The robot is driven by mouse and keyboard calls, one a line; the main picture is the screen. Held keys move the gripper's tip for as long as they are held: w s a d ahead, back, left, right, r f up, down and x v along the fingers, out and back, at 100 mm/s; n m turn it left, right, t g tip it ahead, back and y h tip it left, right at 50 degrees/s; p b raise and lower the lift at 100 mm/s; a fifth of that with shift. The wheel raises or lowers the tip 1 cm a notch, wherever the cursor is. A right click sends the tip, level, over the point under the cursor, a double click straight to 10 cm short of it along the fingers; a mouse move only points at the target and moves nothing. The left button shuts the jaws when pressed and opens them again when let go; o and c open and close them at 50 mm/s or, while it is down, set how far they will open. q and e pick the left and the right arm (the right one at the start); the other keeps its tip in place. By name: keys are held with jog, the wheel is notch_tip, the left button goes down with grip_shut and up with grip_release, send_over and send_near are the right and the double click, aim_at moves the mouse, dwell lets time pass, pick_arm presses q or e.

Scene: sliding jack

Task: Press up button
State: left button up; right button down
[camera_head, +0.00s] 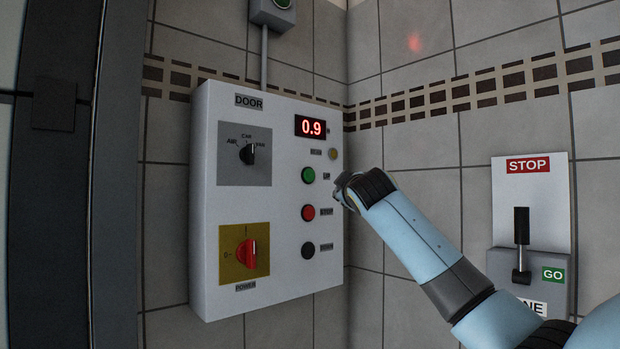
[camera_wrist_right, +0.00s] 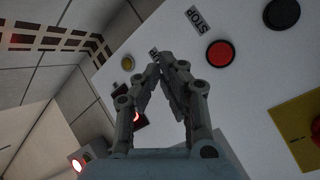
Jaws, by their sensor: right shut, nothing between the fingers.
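The green up button (camera_head: 308,175) sits on the right half of a white wall panel (camera_head: 290,270), with a small label beside it. My right gripper (camera_head: 342,188) is near the panel's right edge, to the right of the green button and apart from it in the picture. In the right wrist view my right gripper (camera_wrist_right: 158,68) has its fingertips together with nothing held, in front of the panel. The green button does not show there; the fingers seem to hide it. My left gripper is not in view.
Below the green button are a red stop button (camera_head: 308,212) and a black down button (camera_head: 308,251). A small yellow button (camera_head: 333,154) and a display (camera_head: 311,127) reading 0.9 are above. A red power switch (camera_head: 246,254) and a lever (camera_head: 521,240) also show.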

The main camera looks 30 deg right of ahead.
aim_at(309, 175)
jog(key=r, duration=0.3)
jog(key=shift+s+r+h, duration=0.15)
jog(key=shift+s+h, duration=0.15)
jog(key=shift+s, duration=0.05)
jog(key=shift+w+a, duration=0.2)
jog(key=shift+w, duration=1.25)
jog(key=shift+w+a, duration=0.15)
jog(key=shift+w, duration=1.3)
jog(key=shift+w+a, duration=0.2)
jog(key=shift+w, duration=1.25)
jog(key=shift+w, duration=0.45)
